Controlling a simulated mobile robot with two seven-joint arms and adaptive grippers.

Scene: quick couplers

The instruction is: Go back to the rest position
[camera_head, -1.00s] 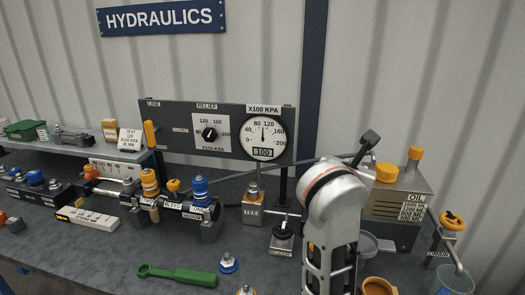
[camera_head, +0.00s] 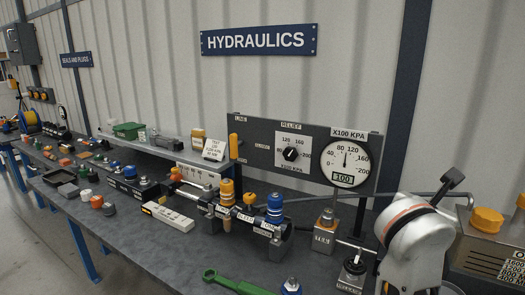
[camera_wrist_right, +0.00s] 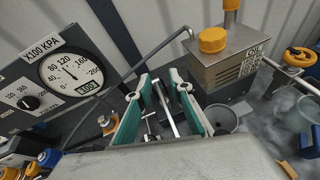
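My right arm shows at the lower right of the head view, its white and grey wrist (camera_head: 415,240) standing in front of the bench's back part. Its fingers are below the picture's edge there. In the right wrist view my right gripper (camera_wrist_right: 162,108) is open, with its two green-lined fingers spread apart. A grey rod with a dark end (camera_wrist_right: 165,105) shows in the gap between them; I cannot tell whether it touches either finger. My left gripper is in neither current view.
A gauge panel (camera_head: 260,155) stands behind the bench (camera_head: 150,235), its dial near 100. An oil tank (camera_wrist_right: 225,65) with an orange cap and a grey funnel (camera_wrist_right: 221,118) are close right of my right gripper. Couplers (camera_head: 245,215) and a green wrench (camera_head: 235,284) lie left of my arm.

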